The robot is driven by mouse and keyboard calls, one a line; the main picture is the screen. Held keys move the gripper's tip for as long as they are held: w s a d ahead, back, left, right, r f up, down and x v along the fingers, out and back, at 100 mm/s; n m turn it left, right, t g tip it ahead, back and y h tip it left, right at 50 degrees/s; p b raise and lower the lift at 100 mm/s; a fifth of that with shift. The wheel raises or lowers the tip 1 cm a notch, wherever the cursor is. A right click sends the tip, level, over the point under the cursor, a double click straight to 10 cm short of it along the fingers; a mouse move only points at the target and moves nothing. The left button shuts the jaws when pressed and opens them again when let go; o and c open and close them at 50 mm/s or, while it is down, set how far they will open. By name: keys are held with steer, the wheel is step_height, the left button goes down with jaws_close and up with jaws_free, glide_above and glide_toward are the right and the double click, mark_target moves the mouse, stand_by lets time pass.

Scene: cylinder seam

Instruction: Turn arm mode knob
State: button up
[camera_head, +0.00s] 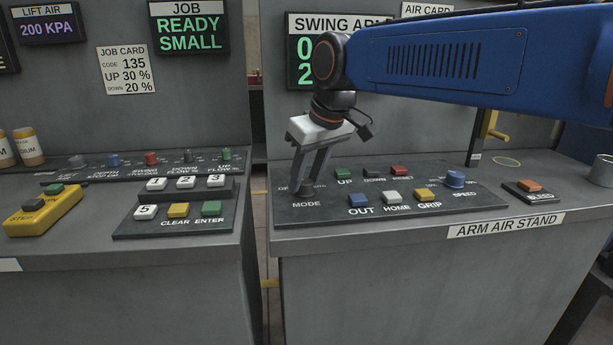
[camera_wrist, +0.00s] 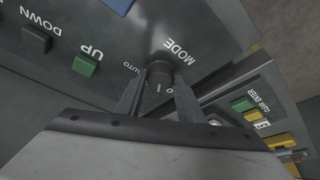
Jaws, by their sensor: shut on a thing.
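The arm mode knob (camera_head: 307,190) is a small dark knob above the MODE label on the sloped panel (camera_head: 430,208) of the arm air stand. My gripper (camera_head: 306,187) points down at the knob, with its two fingers on either side of it. In the wrist view the knob (camera_wrist: 158,74) sits between my fingers (camera_wrist: 158,90), which are shut on it. AUTO and part of another marking show beside the knob there. My fingers hide part of the markings in the head view, and I cannot tell exactly which position the knob is in.
Close to the right are the green UP button (camera_head: 343,173), the blue OUT button (camera_head: 358,199) and the white HOME button (camera_head: 392,197). The blue speed knob (camera_head: 455,179) is farther right. A keypad (camera_head: 178,211) stands on the left cabinet, across a narrow gap.

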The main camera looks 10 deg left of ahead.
steer(key=m+h, duration=0.1)
steer(key=m, duration=0.2)
steer(key=m+t+h, duration=0.1)
steer(key=m, duration=0.2)
steer(key=shift+s+a, duration=0.15)
stand_by(0.4)
steer(key=o, duration=1)
steer(key=shift+o, duration=0.2)
steer(key=shift+t, duration=0.3)
steer(key=v, duration=1.7)
steer(key=shift+r, duration=0.25)
